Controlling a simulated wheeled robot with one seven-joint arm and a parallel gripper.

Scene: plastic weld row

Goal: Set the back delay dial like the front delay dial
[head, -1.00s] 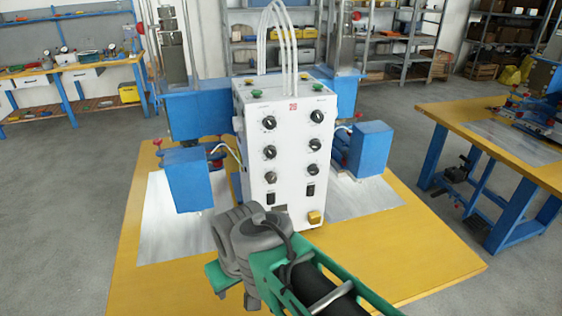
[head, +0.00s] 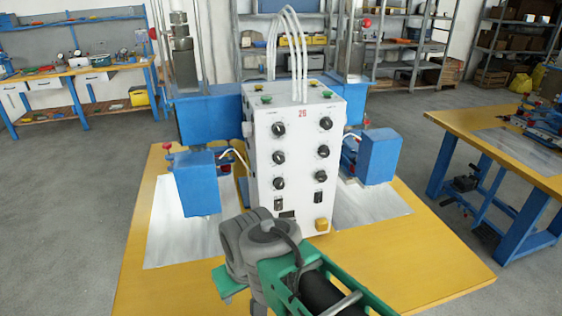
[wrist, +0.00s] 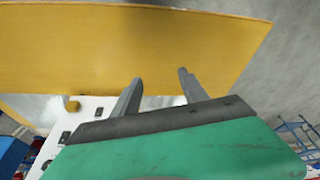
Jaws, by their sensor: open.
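The white control box (head: 298,205) stands upright on the yellow table, marked with a red 26. Its face carries two columns of black dials: an upper left dial (head: 278,129), an upper right dial (head: 325,124), and more below them. The labels are too small to read, so I cannot tell which are the front and back delay dials. Their pointer settings are unclear too. My gripper (wrist: 158,86) is open and empty in the wrist view, its two grey fingers apart above the table and clear of the dials. In the head view my arm hides its fingers.
Two rocker switches and a yellow button (head: 321,225) sit low on the box. Blue machine blocks (head: 196,183) (head: 380,157) flank it above metal plates (head: 160,240). White hoses (head: 300,45) rise from its top. A second yellow table (head: 475,130) stands right, with grey floor between.

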